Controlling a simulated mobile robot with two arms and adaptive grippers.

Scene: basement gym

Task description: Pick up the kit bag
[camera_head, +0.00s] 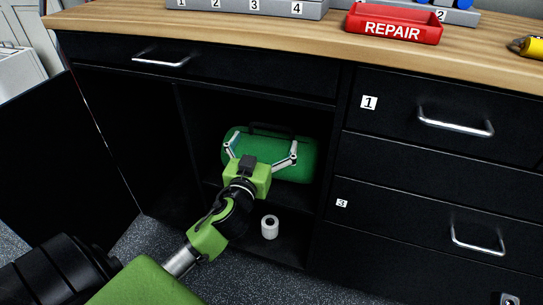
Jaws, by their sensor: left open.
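The kit bag (305,165) is a green, rounded bag with a dark handle (270,130) on top. It lies inside the open black cabinet, on a shelf above the cabinet floor. My left gripper (263,149) reaches into the cabinet, in front of the bag. Its two fingers are spread wide, and it is open. The gripper and wrist hide the lower middle of the bag. I cannot tell whether the fingers touch it. My right gripper is not in view.
A white roll (270,227) stands below the shelf. The cabinet door (60,165) stands open at the left. Closed drawers (440,130) are on the right. The wooden worktop (250,30) above carries a red REPAIR tray (394,29) and grey numbered racks (235,8).

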